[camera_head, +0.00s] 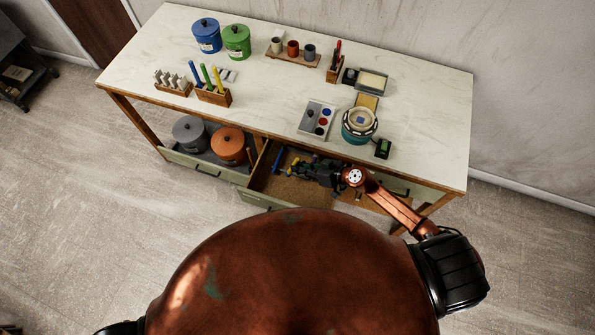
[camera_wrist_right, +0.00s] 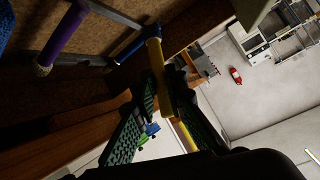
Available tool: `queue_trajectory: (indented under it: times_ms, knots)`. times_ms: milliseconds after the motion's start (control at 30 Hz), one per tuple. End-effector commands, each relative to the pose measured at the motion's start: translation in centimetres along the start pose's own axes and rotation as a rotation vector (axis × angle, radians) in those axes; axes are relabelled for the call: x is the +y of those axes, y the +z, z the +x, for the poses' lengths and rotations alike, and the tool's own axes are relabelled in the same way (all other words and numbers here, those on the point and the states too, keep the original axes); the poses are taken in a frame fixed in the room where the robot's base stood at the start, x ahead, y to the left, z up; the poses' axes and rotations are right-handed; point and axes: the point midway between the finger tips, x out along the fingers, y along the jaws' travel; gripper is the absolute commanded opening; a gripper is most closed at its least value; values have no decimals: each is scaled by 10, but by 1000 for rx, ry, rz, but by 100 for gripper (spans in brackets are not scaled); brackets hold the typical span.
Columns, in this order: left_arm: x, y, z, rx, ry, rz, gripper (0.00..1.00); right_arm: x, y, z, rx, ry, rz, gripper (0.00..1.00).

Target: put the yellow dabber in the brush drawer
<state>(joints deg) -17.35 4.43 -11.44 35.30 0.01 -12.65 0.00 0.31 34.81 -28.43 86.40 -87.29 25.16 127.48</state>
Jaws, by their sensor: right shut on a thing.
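The yellow dabber (camera_wrist_right: 157,66) is between the fingers of my right gripper (camera_wrist_right: 165,110) in the wrist view. In the head view, my right gripper (camera_head: 308,170) is at the open drawer (camera_head: 292,190), and a little yellow shows beside its fingers. The drawer has a brown, cork-like floor. A blue-handled tool (camera_head: 278,160) shows at its left part. The wrist view shows a purple-handled tool (camera_wrist_right: 62,38) and a blue one (camera_wrist_right: 133,47) there. I cannot tell whether the yellow dabber touches the drawer floor. My left gripper is out of view.
The worktable (camera_head: 160,55) stands over the drawer. On it, a wooden holder (camera_head: 213,97) keeps blue, green and yellow sticks upright. A turquoise pot (camera_head: 359,126) and paint tray (camera_head: 316,118) stand near the front edge. Grey (camera_head: 189,133) and orange (camera_head: 228,145) tubs sit left of the drawer.

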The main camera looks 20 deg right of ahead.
Motion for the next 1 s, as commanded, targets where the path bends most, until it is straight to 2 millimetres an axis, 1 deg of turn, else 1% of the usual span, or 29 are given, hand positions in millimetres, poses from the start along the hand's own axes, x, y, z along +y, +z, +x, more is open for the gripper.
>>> queue_trajectory:
  times_ms: [33, 167, 267, 333, 433, 733, 867, 900, 1000]
  knots:
    - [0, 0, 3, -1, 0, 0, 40, 2, 2, 5, 1, 0, 0, 0]
    - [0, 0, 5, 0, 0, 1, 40, 5, 3, 10, 0, 0, 0, 0]
    - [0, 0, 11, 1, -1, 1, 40, 9, 6, 20, 1, -1, 1, 0]
    - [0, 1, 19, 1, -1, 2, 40, 13, 18, 25, 0, 1, 3, 0]
    - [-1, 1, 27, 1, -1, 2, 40, 16, 30, 32, 0, 0, 3, 0]
    - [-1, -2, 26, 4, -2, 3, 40, 17, 29, 32, 0, 0, -1, 0]
    - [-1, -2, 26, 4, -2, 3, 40, 18, 33, 34, 0, 0, 0, 0]
    - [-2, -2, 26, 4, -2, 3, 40, 18, 32, 34, 0, 0, 0, 14]
    - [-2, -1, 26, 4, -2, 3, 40, 18, 32, 34, 0, 0, -1, 21]
